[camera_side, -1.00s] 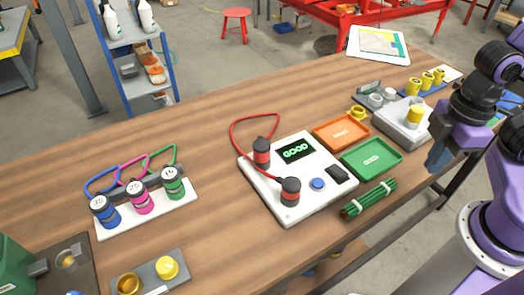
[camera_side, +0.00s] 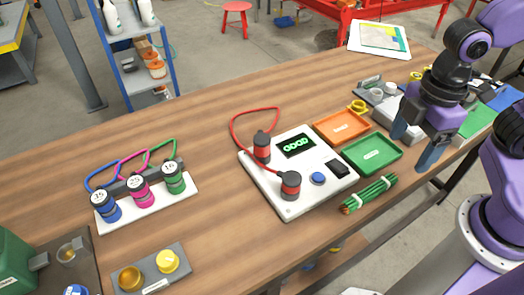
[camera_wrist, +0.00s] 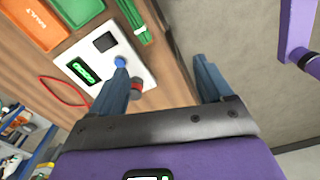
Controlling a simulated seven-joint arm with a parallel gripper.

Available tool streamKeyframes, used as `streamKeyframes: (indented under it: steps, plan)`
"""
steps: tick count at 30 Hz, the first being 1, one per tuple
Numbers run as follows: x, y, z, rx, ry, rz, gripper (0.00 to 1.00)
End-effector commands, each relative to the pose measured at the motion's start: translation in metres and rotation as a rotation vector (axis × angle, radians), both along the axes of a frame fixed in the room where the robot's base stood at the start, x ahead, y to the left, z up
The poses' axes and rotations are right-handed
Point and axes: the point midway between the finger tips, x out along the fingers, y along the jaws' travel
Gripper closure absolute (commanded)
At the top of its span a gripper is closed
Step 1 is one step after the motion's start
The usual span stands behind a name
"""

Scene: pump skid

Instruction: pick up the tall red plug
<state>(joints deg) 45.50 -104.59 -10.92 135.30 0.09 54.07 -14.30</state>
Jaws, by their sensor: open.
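Two red plugs with black caps stand upright on a white test box, joined by a looping red cable (camera_side: 233,125). One plug (camera_side: 262,147) is at the box's back left and the other (camera_side: 290,185) is nearer the front. I cannot tell which is the taller. My gripper (camera_side: 412,152) is open and empty, pointing down at the table's right side, to the right of the box and apart from both plugs. In the wrist view my open gripper (camera_wrist: 162,75) shows both fingers; one red plug (camera_wrist: 136,86) is partly hidden by the left finger.
The white test box (camera_side: 288,211) has a lit green display and a blue button. An orange tray (camera_side: 341,128), a green tray (camera_side: 372,155) and a green cable bundle (camera_side: 369,194) lie between it and my gripper. Several numbered plugs stand on a white rack (camera_side: 150,215) at left.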

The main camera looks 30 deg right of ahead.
Motion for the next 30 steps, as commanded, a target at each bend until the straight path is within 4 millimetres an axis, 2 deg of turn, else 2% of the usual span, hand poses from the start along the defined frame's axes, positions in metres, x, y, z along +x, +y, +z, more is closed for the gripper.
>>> streamKeyframes:
  steps: [1,6,15,21,24,30]
  plan:
    - [0.017,0.014,0.003,-0.005,0.0,0.058,0.2]
    - [0.074,0.054,0.01,-0.013,-0.003,0.298,0.2]
    - [0.179,0.109,0.007,-0.024,-0.004,0.724,0.2]
    - [0.245,0.13,-0.004,-0.028,-0.003,0.998,0.2]
    - [0.271,0.135,-0.01,-0.029,-0.002,1.11,0.2]
    - [0.298,0.138,-0.018,-0.029,-0.004,1.236,0.2]
